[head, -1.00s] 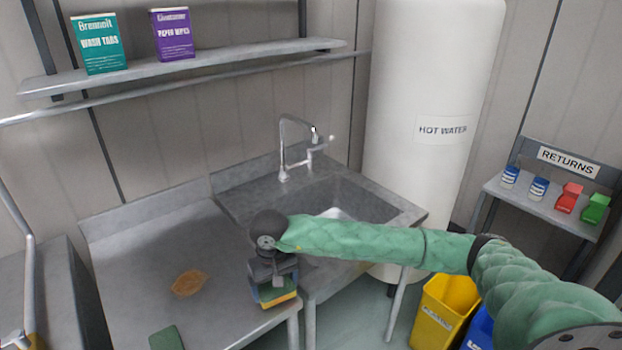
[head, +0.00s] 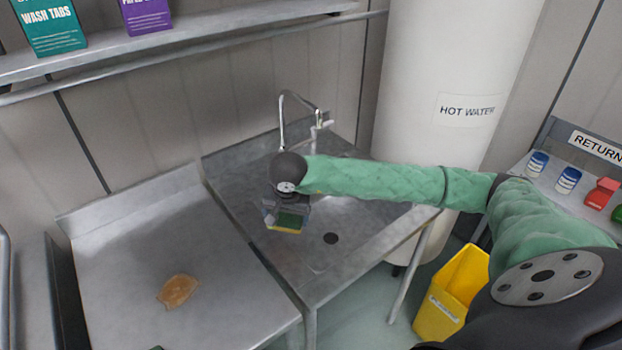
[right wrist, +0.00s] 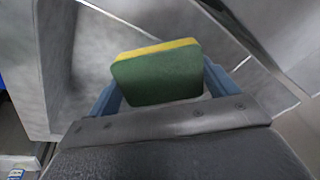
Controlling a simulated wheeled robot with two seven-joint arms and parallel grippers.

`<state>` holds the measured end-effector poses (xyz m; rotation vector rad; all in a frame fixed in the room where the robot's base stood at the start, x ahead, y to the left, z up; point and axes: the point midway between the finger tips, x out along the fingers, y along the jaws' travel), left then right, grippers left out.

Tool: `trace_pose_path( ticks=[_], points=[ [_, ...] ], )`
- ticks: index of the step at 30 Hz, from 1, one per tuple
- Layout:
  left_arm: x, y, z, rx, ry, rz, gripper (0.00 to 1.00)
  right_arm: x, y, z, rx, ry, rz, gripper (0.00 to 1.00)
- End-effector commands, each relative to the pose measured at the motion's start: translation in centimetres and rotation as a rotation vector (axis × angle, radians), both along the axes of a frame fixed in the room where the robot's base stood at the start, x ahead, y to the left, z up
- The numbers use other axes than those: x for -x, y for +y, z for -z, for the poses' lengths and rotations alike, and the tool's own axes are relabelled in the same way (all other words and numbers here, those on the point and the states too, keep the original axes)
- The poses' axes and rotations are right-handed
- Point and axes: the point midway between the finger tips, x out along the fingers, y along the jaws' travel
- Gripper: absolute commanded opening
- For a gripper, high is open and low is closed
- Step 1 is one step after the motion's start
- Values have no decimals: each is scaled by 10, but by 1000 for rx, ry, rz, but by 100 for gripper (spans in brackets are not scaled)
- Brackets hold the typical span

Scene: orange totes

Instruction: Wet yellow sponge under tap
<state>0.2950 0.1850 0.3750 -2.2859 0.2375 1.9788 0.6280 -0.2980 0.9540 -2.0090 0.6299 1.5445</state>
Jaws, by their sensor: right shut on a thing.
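The yellow sponge (head: 289,221) has a dark green scouring side. My right gripper (head: 287,215) is shut on it and holds it over the left part of the steel sink (head: 345,255). In the right wrist view the sponge (right wrist: 158,75) sits between the blue fingers, green side towards the camera. The tap (head: 283,120) stands at the back of the sink, behind and above my right gripper; the sponge is apart from it. I cannot tell whether water runs, and part of the tap base is hidden by my arm. My left gripper is not in view.
A brown stain or flat patch (head: 178,291) lies on the steel counter (head: 130,250) left of the sink. A white hot water tank (head: 430,60) stands behind right. A yellow bin (head: 450,295) is on the floor right of the sink. A shelf with boxes runs above.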

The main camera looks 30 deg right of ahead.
Motion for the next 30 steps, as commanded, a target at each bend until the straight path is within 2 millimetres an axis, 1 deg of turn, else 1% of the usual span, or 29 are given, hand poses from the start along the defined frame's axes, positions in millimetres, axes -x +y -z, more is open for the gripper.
trace_pose_path(
  ticks=[1,6,9,12,18,23,30],
  points=[
    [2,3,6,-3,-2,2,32,0,-12,-12,11,-31,85,67],
    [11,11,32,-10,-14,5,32,-1,-46,-39,54,-127,373,67],
    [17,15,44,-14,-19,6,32,-1,-62,-51,86,-168,508,67],
    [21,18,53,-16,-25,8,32,-1,-74,-61,112,-198,605,67],
    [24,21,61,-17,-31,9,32,-1,-85,-67,135,-218,682,67],
    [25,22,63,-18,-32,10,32,-6,-91,-66,134,-218,683,67],
    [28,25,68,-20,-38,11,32,-18,-106,-62,134,-217,682,67]
  ],
)
